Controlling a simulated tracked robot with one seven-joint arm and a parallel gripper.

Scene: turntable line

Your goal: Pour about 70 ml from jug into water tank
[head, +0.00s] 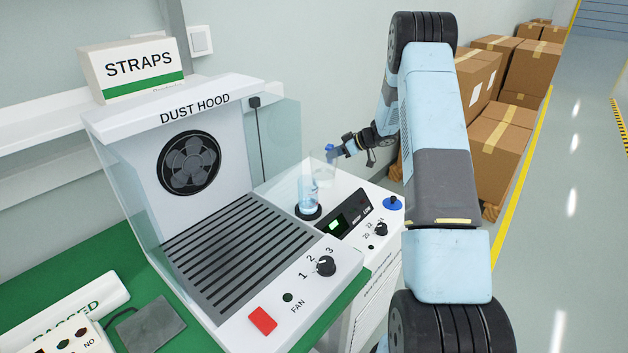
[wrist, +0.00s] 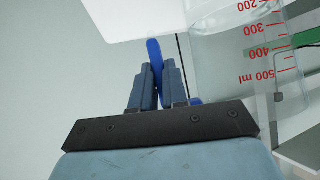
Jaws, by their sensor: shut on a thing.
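My gripper (head: 341,150) is shut on the blue handle (wrist: 154,55) of the clear jug (head: 322,166). The jug is held close behind and above the water tank, and the two overlap in the head view. The water tank (head: 308,196) is a clear vessel with a bluish tint, standing on a round black base.
The dust hood (head: 166,112) with clear side panels stands left of the tank. A small panel with a lit green display (head: 337,224) and knobs is in front of it. Cardboard boxes (head: 495,130) are stacked behind my arm. The floor at the right is clear.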

